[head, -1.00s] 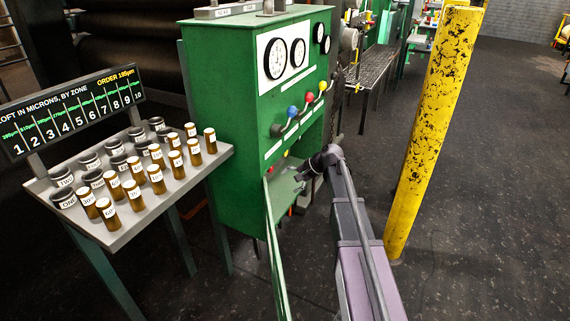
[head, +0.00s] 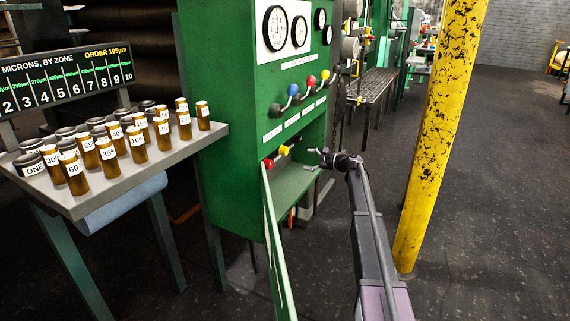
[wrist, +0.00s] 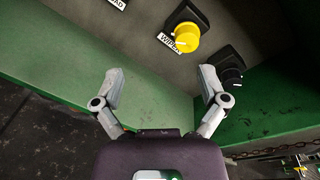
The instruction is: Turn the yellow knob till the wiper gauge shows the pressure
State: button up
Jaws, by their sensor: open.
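The yellow knob (wrist: 187,38) sits on a dark square mount in the upper middle of the wrist view, with a white label beside it reading roughly "WIPER". In the head view the yellow knob (head: 284,150) is inside the green cabinet's lower recess. My gripper (wrist: 163,82) is open and empty, its two fingers apart, short of the knob and not touching it. In the head view my gripper (head: 316,154) is at the recess's right side. Round white gauges (head: 300,31) are on the cabinet's upper face; their readings are too small to tell, and I cannot tell which is the wiper gauge.
A black knob (wrist: 231,77) is right of the yellow one; a red knob (head: 268,163) is left of it. An open green door (head: 277,240) stands before the recess. Blue, red and yellow ball levers are above. A yellow post (head: 436,130) stands right of my arm.

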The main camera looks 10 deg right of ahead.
aim_at(287, 152)
jog(key=shift+m+t+y, duration=0.3)
jog(key=shift+m+t, duration=0.5)
jog(key=shift+m, duration=0.1)
jog(key=w+d+b, duration=0.1)
jog(key=w, duration=0.1)
jog(key=w+d+f+b, duration=0.1)
jog(key=d, duration=0.1)
jog(key=shift+w+d+f, duration=0.15)
jog(key=shift+w+f, duration=0.05)
jog(key=shift+w, duration=0.2)
jog(key=shift+x, duration=6.9)
jog(key=c, duration=1.1)
